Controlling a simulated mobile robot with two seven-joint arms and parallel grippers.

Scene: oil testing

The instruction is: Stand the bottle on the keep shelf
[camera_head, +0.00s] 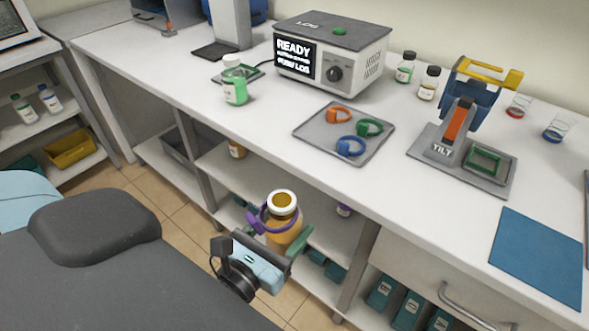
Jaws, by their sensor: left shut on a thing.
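An amber bottle (285,234) with a white-rimmed, orange-topped cap is upright and raised in front of the bench. A purple ring (260,222) loops around its left side. My left gripper (281,237) is shut on the bottle, and its jaws hide part of the lower body. Open shelves (240,174) lie under the bench behind the bottle. A white shelf unit (45,121) stands at the far left. No keep label is readable, so I cannot tell which one is the keep shelf. My right gripper is not in view.
The bench carries a box reading READY (330,62), a grey tray (322,148) with coloured rings, a green bottle (235,92) and a TILT stand (430,146). An orange bottle (236,149) and teal boxes (380,291) sit below. A drawer handle (466,303) juts out at right.

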